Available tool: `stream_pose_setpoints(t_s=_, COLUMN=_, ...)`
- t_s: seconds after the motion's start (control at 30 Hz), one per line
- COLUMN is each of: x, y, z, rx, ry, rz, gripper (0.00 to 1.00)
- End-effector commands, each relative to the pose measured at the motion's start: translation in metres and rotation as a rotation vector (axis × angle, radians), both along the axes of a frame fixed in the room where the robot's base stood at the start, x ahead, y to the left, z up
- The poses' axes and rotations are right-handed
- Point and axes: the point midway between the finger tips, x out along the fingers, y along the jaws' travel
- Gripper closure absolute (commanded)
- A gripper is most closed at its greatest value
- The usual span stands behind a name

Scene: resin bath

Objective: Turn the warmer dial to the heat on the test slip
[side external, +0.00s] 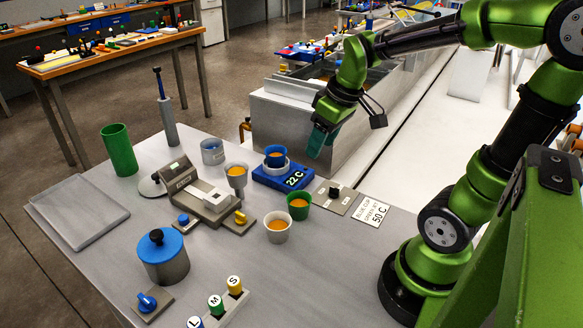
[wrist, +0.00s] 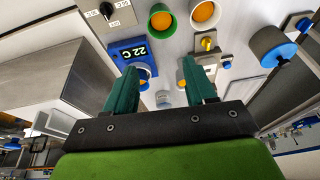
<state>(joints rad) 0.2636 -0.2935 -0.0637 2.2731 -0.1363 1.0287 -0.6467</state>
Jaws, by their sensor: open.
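The warmer (side external: 270,180) is a blue box reading 22 C, with a blue cup (side external: 275,155) of orange liquid on it. Its display also shows in the wrist view (wrist: 133,52). The warmer dial (side external: 335,191) is a black knob on a grey plate right of the warmer; it also shows in the wrist view (wrist: 106,10), with marks too small to read surely. The test slip (side external: 371,211) beside it reads blue cup, catalyst, 50 C. My gripper (side external: 316,148) is open and empty, above and behind the dial; its two teal fingers (wrist: 158,78) are apart in the wrist view.
A green cup (side external: 299,205), a white cup (side external: 277,229) and a grey cup (side external: 237,176) stand near the warmer. A large grey bath (side external: 290,130) rises behind the dial. A scale-like device (side external: 205,200) and a blue-lidded pot (side external: 164,256) are to the left.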

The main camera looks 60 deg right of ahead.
Motion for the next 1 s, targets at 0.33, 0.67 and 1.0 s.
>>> stream_pose_setpoints(t_s=0.33, x=0.007, y=-0.079, z=-0.028, rx=-0.177, ry=0.206, rz=0.783, gripper=0.45)
stream_pose_setpoints(t_s=0.67, x=0.006, y=-0.099, z=-0.023, rx=-0.260, ry=0.229, rz=1.466, gripper=0.45)
stream_pose_setpoints(t_s=1.0, x=0.004, y=-0.098, z=-0.043, rx=-0.266, ry=0.220, rz=1.591, gripper=0.45)
